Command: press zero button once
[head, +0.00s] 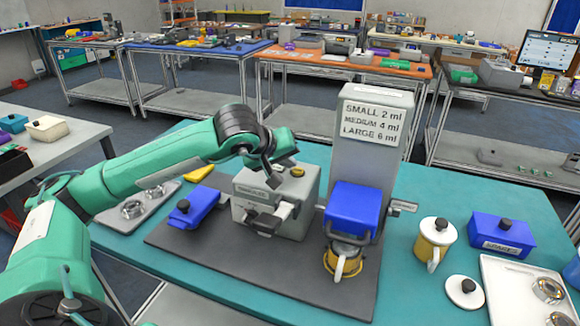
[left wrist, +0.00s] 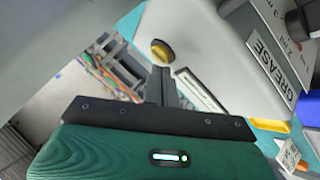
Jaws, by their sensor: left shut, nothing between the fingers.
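A grey box-shaped device (head: 308,201) stands on the dark mat, with a small label on its front that I cannot read in the head view. A yellow round button (head: 297,171) shows on its top; I cannot read a zero marking on it. My left gripper (head: 271,180) is shut and empty, its fingers over the left part of the device's top. In the left wrist view the shut fingers (left wrist: 161,86) point toward a pale surface with a yellow button (left wrist: 162,51) and a narrow display strip (left wrist: 201,91). I cannot tell whether they touch it. My right gripper is not in view.
A tall grey dispenser (head: 360,165) with a size label stands right of the device, with a blue block (head: 353,207) at its front. A blue box (head: 193,207) lies left of it. A yellow-and-white mug (head: 435,240) and another blue box (head: 504,234) are at right.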

